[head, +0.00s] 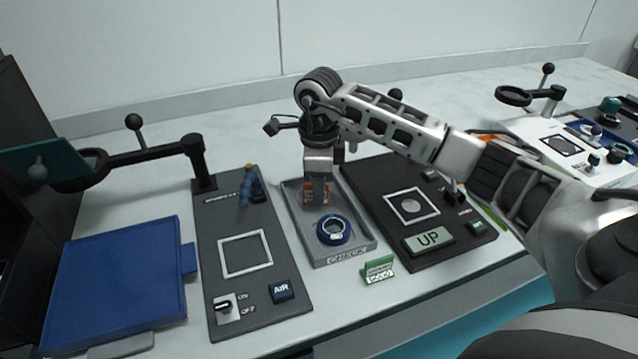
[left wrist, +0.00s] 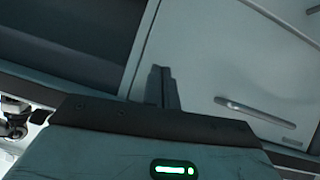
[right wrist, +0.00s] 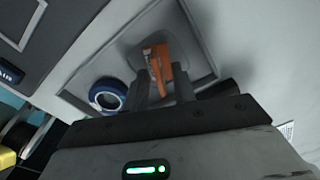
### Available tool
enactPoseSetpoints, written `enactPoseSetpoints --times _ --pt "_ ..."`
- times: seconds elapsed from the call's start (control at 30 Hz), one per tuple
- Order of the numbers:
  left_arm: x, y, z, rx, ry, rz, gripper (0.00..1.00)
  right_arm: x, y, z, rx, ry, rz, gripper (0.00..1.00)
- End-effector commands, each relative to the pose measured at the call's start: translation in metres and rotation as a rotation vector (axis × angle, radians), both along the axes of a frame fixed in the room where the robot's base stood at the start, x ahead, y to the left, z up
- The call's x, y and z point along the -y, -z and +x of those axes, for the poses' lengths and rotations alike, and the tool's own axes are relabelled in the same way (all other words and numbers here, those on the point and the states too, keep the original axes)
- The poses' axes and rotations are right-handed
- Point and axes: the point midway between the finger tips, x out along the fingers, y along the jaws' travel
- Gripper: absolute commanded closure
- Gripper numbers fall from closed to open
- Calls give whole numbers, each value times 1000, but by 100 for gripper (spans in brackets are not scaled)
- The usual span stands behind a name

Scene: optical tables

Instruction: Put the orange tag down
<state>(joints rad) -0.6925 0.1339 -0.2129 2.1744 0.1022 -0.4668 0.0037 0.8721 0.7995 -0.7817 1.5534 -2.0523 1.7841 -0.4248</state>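The orange tag (right wrist: 161,62) is small, with a pale face, and is at the far end of the grey CHECK tray (head: 342,260). In the head view the orange tag (head: 309,193) is partly hidden by my right gripper (head: 318,190), which points down over the tray. In the right wrist view my right gripper's fingers (right wrist: 162,82) stand apart on either side of the tag, with some gap. Whether the tag rests on the tray floor is hard to tell. My left gripper (left wrist: 163,75) is shut and empty in the left wrist view, facing a cabinet front.
A blue ring (head: 334,230) lies in the tray's near half. A green sign (head: 378,270) stands before the tray. A blue board (head: 117,280) lies far left.

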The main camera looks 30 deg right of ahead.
Motion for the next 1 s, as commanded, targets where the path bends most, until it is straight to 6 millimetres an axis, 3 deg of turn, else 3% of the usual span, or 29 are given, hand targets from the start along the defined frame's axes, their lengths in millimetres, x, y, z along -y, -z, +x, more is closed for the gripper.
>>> enactPoseSetpoints --times 0.17,0.27,0.7,1.0 --pt "0 -3 0 1 1 3 100 0 -8 0 2 0 0 74" --pt "0 -2 0 1 1 3 100 0 -22 1 5 0 0 74" --pt "0 -2 0 0 0 2 100 0 -110 1 4 1 0 74" --pt "0 -2 0 -1 1 5 100 0 -124 0 -1 1 0 74"
